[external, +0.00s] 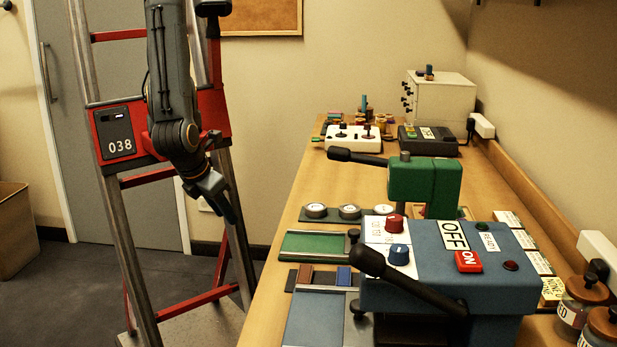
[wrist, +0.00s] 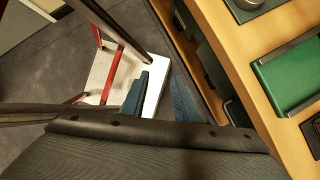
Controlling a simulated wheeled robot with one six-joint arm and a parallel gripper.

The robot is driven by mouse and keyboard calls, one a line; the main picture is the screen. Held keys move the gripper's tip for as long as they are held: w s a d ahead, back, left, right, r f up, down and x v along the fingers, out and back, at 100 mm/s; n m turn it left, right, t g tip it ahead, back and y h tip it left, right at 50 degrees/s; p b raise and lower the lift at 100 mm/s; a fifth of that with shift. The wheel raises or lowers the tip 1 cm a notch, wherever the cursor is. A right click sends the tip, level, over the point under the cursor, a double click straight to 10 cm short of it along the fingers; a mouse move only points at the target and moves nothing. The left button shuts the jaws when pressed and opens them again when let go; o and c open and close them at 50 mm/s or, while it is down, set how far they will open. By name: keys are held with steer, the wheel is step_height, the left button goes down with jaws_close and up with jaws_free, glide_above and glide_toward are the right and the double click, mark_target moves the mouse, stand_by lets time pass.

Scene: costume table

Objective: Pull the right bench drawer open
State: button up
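My gripper (external: 228,210) hangs at the left of the bench in the external view, pointing down and to the right, apart from the bench. In the wrist view its two blue fingers (wrist: 162,92) stand apart with nothing between them, so it is open. The wooden bench (external: 262,300) has its front edge to the right of my gripper. Its front face shows steeply in the wrist view, with dark pull handles (wrist: 236,112) below the bench top (wrist: 262,112). Which handle belongs to the right drawer I cannot tell. The drawer fronts are hidden in the external view.
A red and metal ladder-like frame (external: 120,135) stands beside my arm. A blue lever press (external: 450,270), a green press (external: 425,185) and a green tray (external: 315,244) sit on the bench. A cardboard box (external: 14,230) stands at far left. Open floor (external: 60,290) lies left of the frame.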

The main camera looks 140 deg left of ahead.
steer(key=w+d+f+m+t+y+b, duration=0.3)
steer(key=w+d+f+m+t+b, duration=0.25)
steer(key=m, duration=0.85)
steer(key=w+d+f+m+t+y+b, duration=0.25)
steer(key=w+d+f+m+t, duration=0.4)
steer(key=m, duration=0.85)
steer(key=w+a+f+t, duration=0.1)
steer(key=w+a, duration=0.5)
steer(key=a, duration=0.1)
steer(key=shift+f, duration=0.4)
steer(key=shift+a, duration=0.1)
jaws_close()
